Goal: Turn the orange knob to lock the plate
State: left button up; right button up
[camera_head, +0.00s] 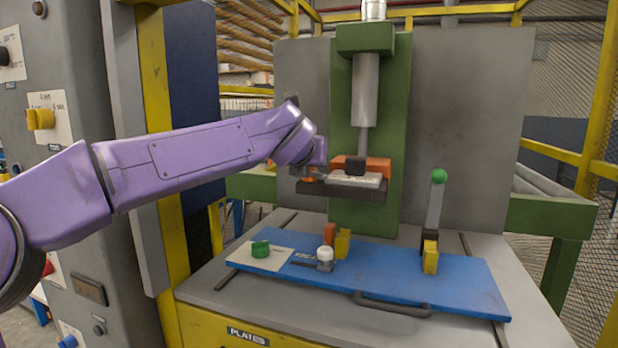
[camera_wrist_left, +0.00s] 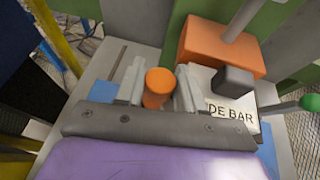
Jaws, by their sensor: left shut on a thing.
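The orange knob (camera_wrist_left: 157,86) sits between the two grey fingers of my left gripper (camera_wrist_left: 159,84) in the left wrist view. The gripper is shut on it. In the head view my left gripper (camera_head: 309,174) reaches in from the left at the press, and only a little of the orange knob (camera_head: 308,179) shows past it. A pale plate (camera_head: 355,180) lies in a dark holder (camera_head: 365,194) under the press's orange block (camera_head: 377,166). In the left wrist view the plate (camera_wrist_left: 228,118) shows the letters "DE BAR". My right gripper is not in view.
Below is a blue board (camera_head: 450,289) with a black handle (camera_head: 392,305), yellow blocks, a white-capped piece (camera_head: 325,255) and a green knob (camera_head: 261,249). A green-tipped lever (camera_head: 435,205) stands at right. A grey control cabinet (camera_head: 60,110) stands left.

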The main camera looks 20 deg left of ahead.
pick_arm(q)
jog(key=shift+n+y, duration=1)
jog(key=shift+y, duration=0.2)
jog(key=shift+r+n+g+y+p, duration=0.15)
jog(key=shift+n+g+y+p, duration=0.45)
jog(key=shift+n+y, duration=0.35)
jog(key=n+g+y+p, duration=0.1)
jog(key=n+y+p, duration=0.1)
jog(key=shift+n+g+y, duration=0.25)
jog(key=shift+g+y, duration=0.05)
jog(key=shift+y, duration=0.05)
jog(key=shift+n+g+y+p, duration=0.4)
jog(key=shift+n+y+p, duration=0.15)
jog(key=shift+p, duration=0.25)
jog(key=o, duration=1)
jog(key=shift+w+f, duration=0.1)
jog(key=shift+f, duration=0.1)
jog(key=shift+c, duration=0.2)
jog(key=shift+a, duration=0.1)
